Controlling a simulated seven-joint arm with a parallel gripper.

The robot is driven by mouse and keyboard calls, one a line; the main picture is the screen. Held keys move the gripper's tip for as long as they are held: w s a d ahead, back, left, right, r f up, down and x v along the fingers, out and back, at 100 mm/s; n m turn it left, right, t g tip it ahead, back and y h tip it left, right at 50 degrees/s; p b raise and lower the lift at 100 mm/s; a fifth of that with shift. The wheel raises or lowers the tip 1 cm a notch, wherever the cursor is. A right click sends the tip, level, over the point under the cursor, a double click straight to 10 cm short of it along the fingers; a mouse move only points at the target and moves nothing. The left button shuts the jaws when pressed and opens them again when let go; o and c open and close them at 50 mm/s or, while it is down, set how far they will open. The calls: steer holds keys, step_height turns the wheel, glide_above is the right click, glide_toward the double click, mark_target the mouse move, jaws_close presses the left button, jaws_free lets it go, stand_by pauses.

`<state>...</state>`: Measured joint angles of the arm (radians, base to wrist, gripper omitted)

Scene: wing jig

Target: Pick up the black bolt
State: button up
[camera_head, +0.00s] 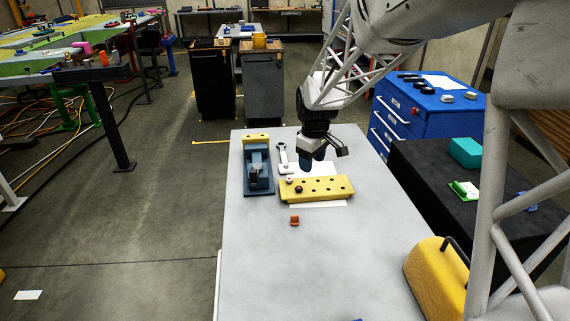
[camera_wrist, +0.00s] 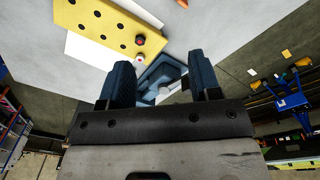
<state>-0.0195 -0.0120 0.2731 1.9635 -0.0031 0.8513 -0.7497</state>
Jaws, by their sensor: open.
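A yellow block (camera_head: 330,187) with two rows of holes lies on the light grey table. At its left end a small dark bolt-like piece (camera_head: 298,189), with some red, stands at a hole. It also shows in the wrist view (camera_wrist: 140,40); its exact colour is hard to tell. A white-and-red piece (camera_head: 290,180) is close beside it and shows in the wrist view (camera_wrist: 138,59). My gripper (camera_head: 312,165) is above the table at the far side of the block. In the wrist view its two blue fingers (camera_wrist: 161,75) are apart, with nothing held between them.
A blue fixture (camera_head: 258,178) stands left of the block, with a grey wrench-like tool (camera_head: 282,155) between. White paper lies under the block. An orange piece (camera_head: 294,221) is in front. A yellow case (camera_head: 436,275) stands front right. The table's front middle is clear.

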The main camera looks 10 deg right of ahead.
mark_target(299, 187)
steer(key=w+f+n, duration=0.1)
steer(key=w+f, duration=0.3)
steer(key=w+f+n, duration=0.1)
steer(key=w+f, duration=0.3)
steer(key=w+a+f+n, duration=0.1)
steer(key=w+f, duration=0.3)
steer(key=shift+w+n+g, duration=0.3)
steer(key=shift+w+g, duration=0.05)
steer(key=shift+g, duration=0.05)
steer(key=shift+f, duration=1.35)
steer(key=shift+s+a+f, duration=0.1)
steer(key=shift+f, duration=2.5)
steer(key=c, duration=1)
